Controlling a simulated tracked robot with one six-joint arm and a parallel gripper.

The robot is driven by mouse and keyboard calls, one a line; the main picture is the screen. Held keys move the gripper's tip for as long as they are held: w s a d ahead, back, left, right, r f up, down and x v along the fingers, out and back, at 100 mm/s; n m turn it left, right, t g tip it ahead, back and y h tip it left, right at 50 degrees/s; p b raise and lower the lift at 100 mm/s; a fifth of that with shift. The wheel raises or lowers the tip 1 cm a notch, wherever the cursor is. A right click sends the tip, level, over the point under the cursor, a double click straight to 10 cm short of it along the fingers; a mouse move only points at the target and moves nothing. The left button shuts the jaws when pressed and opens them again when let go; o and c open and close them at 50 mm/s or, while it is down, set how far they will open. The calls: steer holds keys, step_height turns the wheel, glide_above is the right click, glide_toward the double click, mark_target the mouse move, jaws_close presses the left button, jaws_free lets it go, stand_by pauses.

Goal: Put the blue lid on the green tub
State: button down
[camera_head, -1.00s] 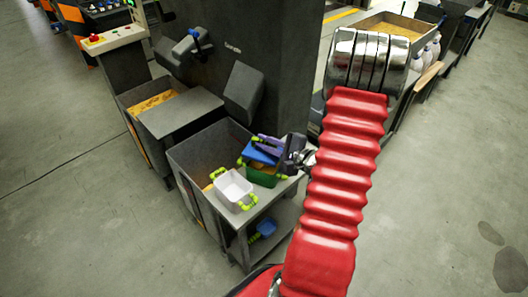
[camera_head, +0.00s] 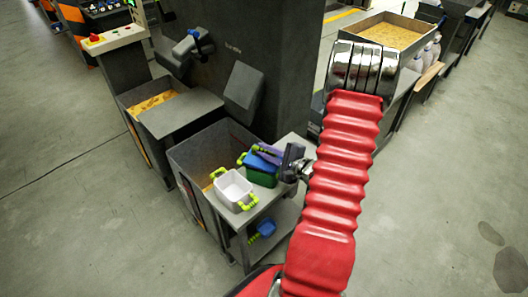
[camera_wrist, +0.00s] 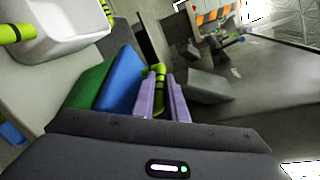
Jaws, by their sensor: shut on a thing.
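The blue lid (camera_head: 268,158) is over the green tub (camera_head: 262,178) on the grey cart, and covers its opening from view. I cannot tell whether it is fully seated. My gripper (camera_head: 266,150), with purple fingers, is shut on the lid by a lime handle. In the wrist view the purple fingers (camera_wrist: 165,100) close around a lime handle piece, with the blue lid (camera_wrist: 122,82) beside them and the green tub (camera_wrist: 84,86) left of it. The fingertips and the far side of the tub are partly hidden.
A white tub (camera_head: 232,187) with lime handles stands left of the green tub, close to it. A blue item with a lime handle (camera_head: 265,228) lies on the cart's lower shelf. A dark bin (camera_head: 190,152) and the machine body (camera_head: 260,50) stand behind and left.

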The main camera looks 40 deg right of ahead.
steer(key=shift+f, duration=0.45)
steer(key=c, duration=1.8)
jaws_free()
steer(key=shift+o, duration=0.2)
steer(key=shift+r, duration=0.15)
steer(key=shift+r, duration=0.2)
steer(key=v, duration=1.2)
steer(key=shift+w+r, duration=0.1)
